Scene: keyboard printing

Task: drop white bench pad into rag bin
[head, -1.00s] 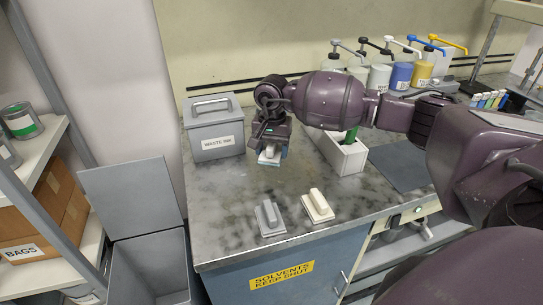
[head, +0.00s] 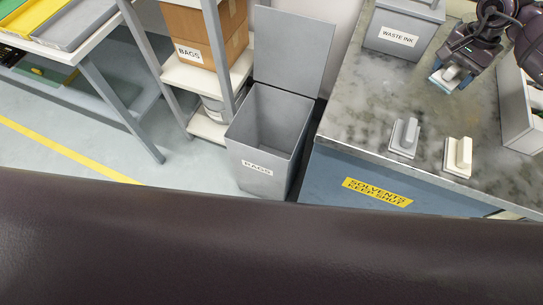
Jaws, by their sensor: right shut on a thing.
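My right gripper (head: 447,80) is at the upper right, above the bench top, with its fingers pointing down. It is shut on a pale pad with a whitish grip and a bluish base (head: 451,73), partly hidden by the fingers. A grey pad (head: 404,134) and a cream-white pad (head: 458,153) with raised grips lie side by side near the bench's front edge. The rag bin (head: 262,178) is a grey box on the floor, left of the bench. Its lid (head: 294,48) stands open and its inside looks empty. My left gripper is not in view.
The bench (head: 360,107) also carries a grey waste ink box (head: 400,30) and a white open container (head: 518,110) at the right. A shelf with cardboard boxes (head: 203,32) stands beside the bin. My own dark body hides the lower picture.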

